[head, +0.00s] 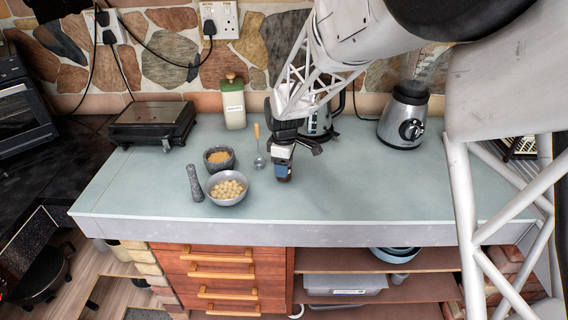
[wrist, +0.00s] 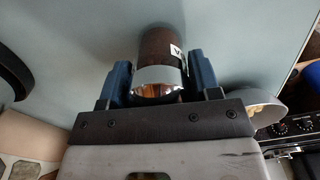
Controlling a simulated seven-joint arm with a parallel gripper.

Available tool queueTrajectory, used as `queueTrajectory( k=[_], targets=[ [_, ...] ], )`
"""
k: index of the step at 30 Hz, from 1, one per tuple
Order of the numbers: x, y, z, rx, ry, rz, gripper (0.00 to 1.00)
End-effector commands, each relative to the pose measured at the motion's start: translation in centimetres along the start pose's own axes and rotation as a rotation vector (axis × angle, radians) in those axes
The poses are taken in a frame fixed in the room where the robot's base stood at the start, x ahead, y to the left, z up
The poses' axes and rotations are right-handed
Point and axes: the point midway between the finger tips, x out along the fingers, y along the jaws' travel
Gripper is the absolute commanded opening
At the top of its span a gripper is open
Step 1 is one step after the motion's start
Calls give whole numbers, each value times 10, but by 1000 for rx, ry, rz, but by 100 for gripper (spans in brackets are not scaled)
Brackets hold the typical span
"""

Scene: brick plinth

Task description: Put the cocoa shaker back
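The cocoa shaker (wrist: 160,50) is a brown cylinder with a shiny metal top and a small white label. It sits between the two blue fingers of my gripper (wrist: 160,72), which appear to press on its sides. In the head view my gripper (head: 283,168) points down over the middle of the counter. Only a little of the brown shaker (head: 284,179) shows below the fingers there. I cannot tell whether its base touches the counter.
Behind stand a green-lidded jar (head: 233,105), a kettle (head: 318,125) and a blender (head: 403,117). The right front is clear.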

Motion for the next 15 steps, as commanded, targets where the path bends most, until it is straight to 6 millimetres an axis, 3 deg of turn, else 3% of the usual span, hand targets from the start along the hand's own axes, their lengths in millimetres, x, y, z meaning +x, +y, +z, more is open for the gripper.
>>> queueTrajectory(
  k=[1,4,15],
  targets=[
    [0,0,0,0,0,0,65],
    [0,0,0,0,0,0,79],
    [-3,0,0,0,0,1,79]
  ],
)
